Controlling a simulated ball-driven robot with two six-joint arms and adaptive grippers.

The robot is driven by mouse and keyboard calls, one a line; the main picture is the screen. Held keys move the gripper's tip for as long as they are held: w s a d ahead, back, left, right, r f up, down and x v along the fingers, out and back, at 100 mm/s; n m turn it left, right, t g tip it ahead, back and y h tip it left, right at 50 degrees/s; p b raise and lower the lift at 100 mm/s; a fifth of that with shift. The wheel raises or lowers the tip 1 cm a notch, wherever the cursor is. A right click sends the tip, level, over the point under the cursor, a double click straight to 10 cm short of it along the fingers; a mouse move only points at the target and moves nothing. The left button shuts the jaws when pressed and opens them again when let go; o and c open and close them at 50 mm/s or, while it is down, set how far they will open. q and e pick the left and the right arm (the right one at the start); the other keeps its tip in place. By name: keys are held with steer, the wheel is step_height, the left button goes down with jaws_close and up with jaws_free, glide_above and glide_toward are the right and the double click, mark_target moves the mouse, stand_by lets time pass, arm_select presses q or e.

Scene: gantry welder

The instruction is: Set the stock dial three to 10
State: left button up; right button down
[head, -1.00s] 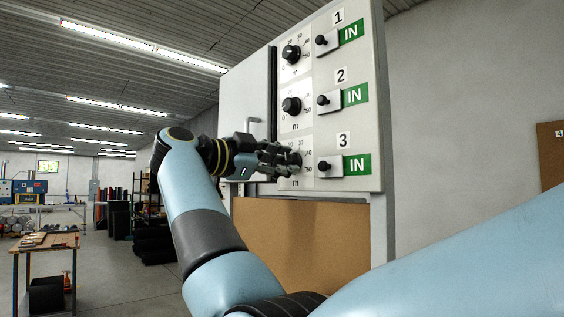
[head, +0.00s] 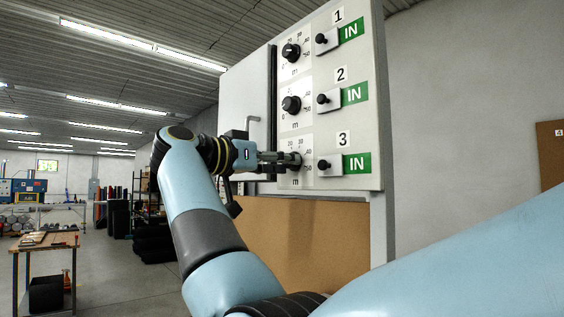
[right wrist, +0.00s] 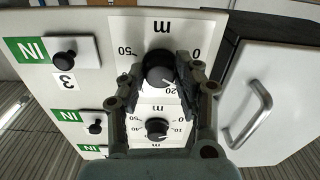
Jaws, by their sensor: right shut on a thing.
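Stock dial three is a black round knob on a white scale plate (head: 308,178), lowest of the three dials on the grey panel. My right gripper (head: 288,158) reaches it from the left, and its fingers hide much of the knob in the head view. In the right wrist view the black knob (right wrist: 158,70) sits between the two fingers of my right gripper (right wrist: 154,86), which are shut on it. A pale pointer mark on the knob appears near the 20; the 10 is hidden by a finger. My left gripper is out of view.
Dials one (head: 291,53) and two (head: 291,104) sit above. To their right are black toggles, the lowest (head: 324,166) beside dial three, with green IN labels. A cabinet door with a metal handle (right wrist: 250,113) is close to the gripper.

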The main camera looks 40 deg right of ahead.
mark_target(295, 117)
steer(key=shift+f+n, duration=0.2)
steer(key=shift+n, duration=0.5)
steer(key=c, duration=0.9)
jaws_free()
steer(key=shift+c, duration=0.2)
steer(key=shift+r, duration=0.1)
steer(key=shift+r, duration=0.1)
step_height(295, 117, up, 10)
steer(key=shift+f, duration=0.1)
steer(key=shift+f, duration=0.1)
